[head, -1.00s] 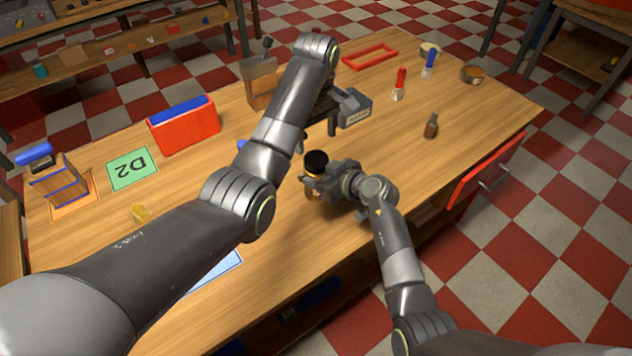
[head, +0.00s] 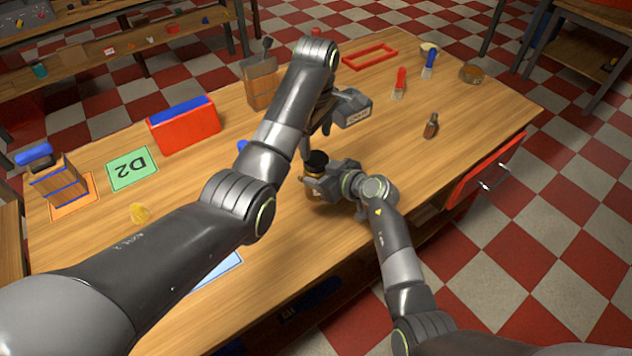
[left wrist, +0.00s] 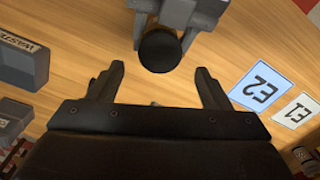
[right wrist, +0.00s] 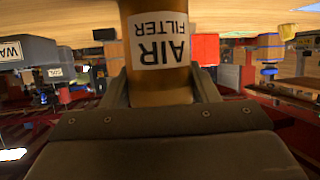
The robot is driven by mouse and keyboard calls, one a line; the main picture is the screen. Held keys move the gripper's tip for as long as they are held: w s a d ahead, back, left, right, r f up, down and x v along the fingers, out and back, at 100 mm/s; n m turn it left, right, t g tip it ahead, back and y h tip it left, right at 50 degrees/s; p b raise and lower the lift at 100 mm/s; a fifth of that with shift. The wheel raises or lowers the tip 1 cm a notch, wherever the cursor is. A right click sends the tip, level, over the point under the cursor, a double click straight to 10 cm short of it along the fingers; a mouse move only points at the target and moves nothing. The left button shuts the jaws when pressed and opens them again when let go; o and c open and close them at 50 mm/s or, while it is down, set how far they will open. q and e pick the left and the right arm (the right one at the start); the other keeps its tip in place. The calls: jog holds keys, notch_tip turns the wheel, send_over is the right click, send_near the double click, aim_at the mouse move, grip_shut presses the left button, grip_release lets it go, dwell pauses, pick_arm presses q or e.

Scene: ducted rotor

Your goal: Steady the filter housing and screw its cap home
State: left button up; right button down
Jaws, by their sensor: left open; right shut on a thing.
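The filter housing is an amber cylinder (head: 314,171) with a white "AIR FILTER" label, which fills the top of the right wrist view (right wrist: 160,88). My right gripper (head: 318,183) is shut around it, one finger on each side. The black round cap (head: 316,158) sits at the top of the housing; how far it is seated cannot be told. My left gripper (head: 316,142) is open and empty just above the cap. In the left wrist view the cap (left wrist: 160,50) lies slightly beyond the open fingertips (left wrist: 160,76), roughly centred between them.
A grey waste box (head: 352,108) stands close behind my left gripper. A red holder (head: 185,125) and a green D2 card (head: 132,168) lie left.

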aim_at(316, 158)
pick_arm(q)
notch_tip(316, 158, down, 6)
dwell(0.4)
jog(key=c, duration=1)
jog(key=m, duration=0.5)
jog(key=shift+m, duration=0.4)
jog(key=m, duration=0.4)
jog(key=shift+m, duration=0.3)
jog(key=o, duration=1.1)
